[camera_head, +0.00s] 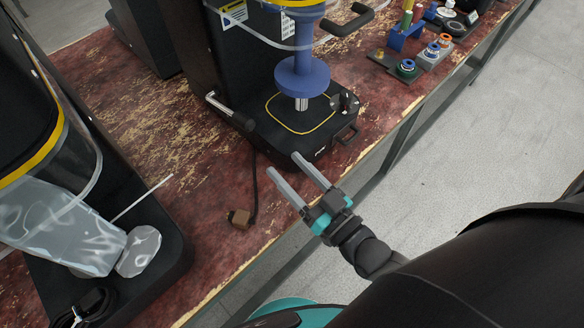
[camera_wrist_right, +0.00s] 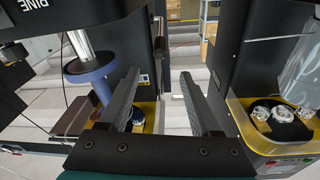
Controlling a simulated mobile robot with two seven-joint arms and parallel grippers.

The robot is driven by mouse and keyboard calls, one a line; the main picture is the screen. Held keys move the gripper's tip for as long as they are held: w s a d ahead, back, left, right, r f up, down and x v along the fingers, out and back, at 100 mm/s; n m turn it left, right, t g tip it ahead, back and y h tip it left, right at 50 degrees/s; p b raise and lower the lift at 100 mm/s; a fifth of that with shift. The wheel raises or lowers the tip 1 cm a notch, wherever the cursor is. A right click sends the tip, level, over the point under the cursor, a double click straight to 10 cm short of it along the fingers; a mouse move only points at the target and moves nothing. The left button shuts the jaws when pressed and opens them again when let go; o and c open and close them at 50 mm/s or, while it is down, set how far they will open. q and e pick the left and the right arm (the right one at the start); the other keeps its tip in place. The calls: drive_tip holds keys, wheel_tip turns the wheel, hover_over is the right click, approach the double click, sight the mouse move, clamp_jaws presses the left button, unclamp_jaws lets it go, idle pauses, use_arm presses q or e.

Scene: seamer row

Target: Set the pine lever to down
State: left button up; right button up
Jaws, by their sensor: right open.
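The machine with the blue spindle (camera_head: 302,77) stands at the top centre of the head view. In the right wrist view a machine with a blue disc (camera_wrist_right: 90,72) carries the lettering PINE (camera_wrist_right: 22,8). A shorter bar with a black grip (camera_head: 232,111) sits at the base's left. My right gripper (camera_head: 283,162) is open and empty, in front of the base and apart from it. It also shows in the right wrist view (camera_wrist_right: 160,75). My left gripper is out of view.
Another machine with clear plastic wrap (camera_head: 65,228) stands at the left. A small brown block (camera_head: 240,217) with a cable lies on the worn red bench (camera_head: 140,135). Small coloured parts on a grey block (camera_head: 432,53) stand at the upper right. The floor (camera_head: 470,140) is clear.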

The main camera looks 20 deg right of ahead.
sight(250, 119)
drive_tip(key=shift+s, duration=0.1)
drive_tip(key=shift+c, duration=0.2)
